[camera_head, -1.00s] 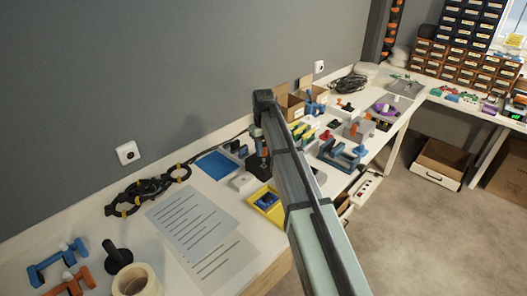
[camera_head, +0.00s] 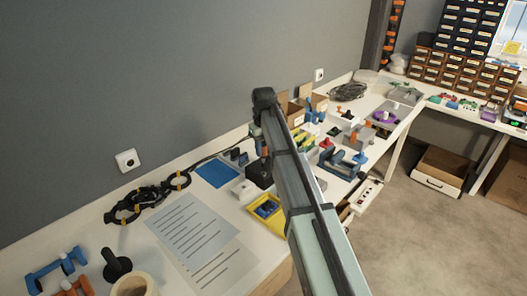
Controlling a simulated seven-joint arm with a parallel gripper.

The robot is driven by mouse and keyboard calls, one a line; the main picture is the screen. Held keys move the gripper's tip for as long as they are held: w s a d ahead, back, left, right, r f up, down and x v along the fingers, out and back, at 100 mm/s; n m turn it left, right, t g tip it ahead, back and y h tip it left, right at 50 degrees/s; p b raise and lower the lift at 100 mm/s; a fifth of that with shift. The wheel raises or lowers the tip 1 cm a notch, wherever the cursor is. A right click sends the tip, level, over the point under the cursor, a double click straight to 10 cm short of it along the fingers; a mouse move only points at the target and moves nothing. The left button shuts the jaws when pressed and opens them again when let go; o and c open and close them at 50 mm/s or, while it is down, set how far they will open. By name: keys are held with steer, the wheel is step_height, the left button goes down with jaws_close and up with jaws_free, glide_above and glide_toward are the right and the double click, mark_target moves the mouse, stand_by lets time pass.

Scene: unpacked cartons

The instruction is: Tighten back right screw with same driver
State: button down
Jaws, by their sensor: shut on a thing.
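My arm reaches from the bottom right up over the workbench. My gripper (camera_head: 262,140) hangs at its far end, pointing down and partly hidden by the arm. It is shut on a small orange and dark thing, which looks like the driver (camera_head: 264,155). Below it stands a dark block (camera_head: 259,176) on the bench. I cannot tell whether the driver's tip touches the block. The screws, including the back right one, are too small or hidden to make out.
A yellow tray (camera_head: 254,222) with a blue part, a white block (camera_head: 242,188) and a blue mat (camera_head: 217,170) lie near the gripper. Paper sheets (camera_head: 188,226) and coiled black cable (camera_head: 128,207) lie to the left. Blue clamps (camera_head: 342,160) and cardboard boxes crowd the right.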

mark_target(263, 160)
steer(key=n, duration=0.4)
steer(key=shift+r, duration=0.15)
steer(key=n, duration=0.4)
steer(key=shift+s+n, duration=0.1)
steer(key=shift+n, duration=0.2)
steer(key=n, duration=0.9)
steer(key=shift+n, duration=0.3)
steer(key=shift+f, duration=1.7)
steer(key=shift+f, duration=1.3)
